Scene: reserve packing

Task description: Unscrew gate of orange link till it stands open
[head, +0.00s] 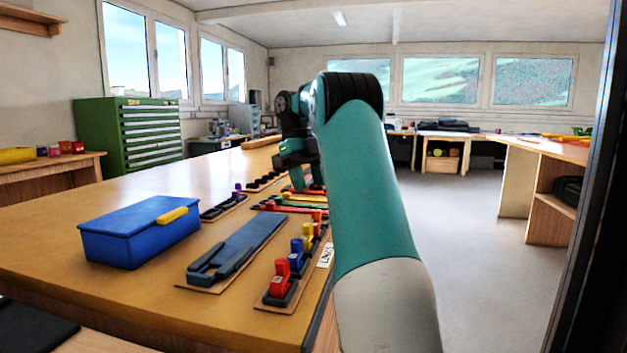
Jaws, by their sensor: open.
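The small orange piece (317,215) at the far end of the row marked LINKS looks like the orange link. It is too small to tell how its gate stands. Yellow (307,231), blue (297,246) and red (281,267) pieces stand nearer in the same row. My gripper (307,187) points down over the bench beyond the row, its two teal fingers apart. It is close above flat coloured strips, and I cannot tell whether it touches anything. My own arm hides part of the bench's right side.
The wooden bench (60,240) holds a blue box (135,235) with a yellow handle, a dark blue flat tool (240,248) on a board, and black holders (222,208) farther back. The bench's left side is clear. A green drawer cabinet (150,140) stands behind.

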